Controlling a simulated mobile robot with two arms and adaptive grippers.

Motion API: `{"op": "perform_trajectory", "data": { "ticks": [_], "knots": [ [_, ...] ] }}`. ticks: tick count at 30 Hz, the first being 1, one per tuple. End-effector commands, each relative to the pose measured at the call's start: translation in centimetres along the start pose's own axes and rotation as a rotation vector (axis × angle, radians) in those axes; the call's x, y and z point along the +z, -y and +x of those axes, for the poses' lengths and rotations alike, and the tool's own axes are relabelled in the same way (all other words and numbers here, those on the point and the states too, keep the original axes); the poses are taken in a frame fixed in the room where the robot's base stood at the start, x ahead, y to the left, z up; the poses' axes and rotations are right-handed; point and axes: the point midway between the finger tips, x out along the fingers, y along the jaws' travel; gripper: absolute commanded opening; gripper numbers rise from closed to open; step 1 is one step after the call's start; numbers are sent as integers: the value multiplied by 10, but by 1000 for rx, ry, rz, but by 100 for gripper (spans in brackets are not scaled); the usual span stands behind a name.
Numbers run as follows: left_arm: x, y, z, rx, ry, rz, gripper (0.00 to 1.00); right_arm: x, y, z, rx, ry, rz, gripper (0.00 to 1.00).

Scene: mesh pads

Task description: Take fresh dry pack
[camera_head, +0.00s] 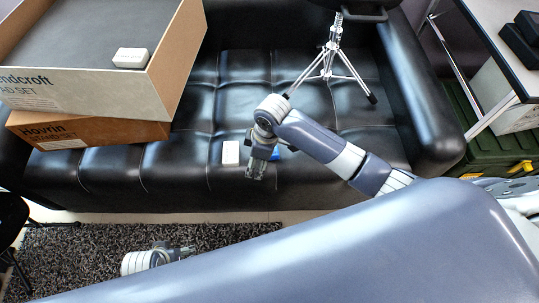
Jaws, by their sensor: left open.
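A small white pack (230,153) lies on the front of the black sofa seat. A second white pack (130,58) lies on the large cardboard box at the upper left. I cannot read a label on either, so I cannot tell which is the fresh dry pack. A small blue item (277,153) shows partly behind that gripper.
The black sofa (205,106) fills the middle. Two stacked cardboard boxes (90,129) cover its left side. A chrome tripod stand (328,62) stands on the seat's right part.

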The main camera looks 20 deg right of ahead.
Motion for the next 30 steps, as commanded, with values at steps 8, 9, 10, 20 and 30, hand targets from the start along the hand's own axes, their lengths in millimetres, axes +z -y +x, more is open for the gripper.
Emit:
{"op": "perform_trajectory", "data": {
  "ticks": [8,9,10,20,30],
  "knots": [
    [4,-1,17,1,2,0,64,7,-63,-36,-10,151,-214,60],
    [5,-1,18,1,2,0,64,9,-68,-40,-12,164,-227,60],
    [5,-1,18,1,1,0,64,10,-71,-42,-14,172,-235,60],
    [-3,0,-2,-1,-14,-2,64,18,-77,-22,-23,194,-256,60],
    [-10,2,-33,-4,-27,-4,64,23,-78,5,-20,192,-256,60]
  ]
}}
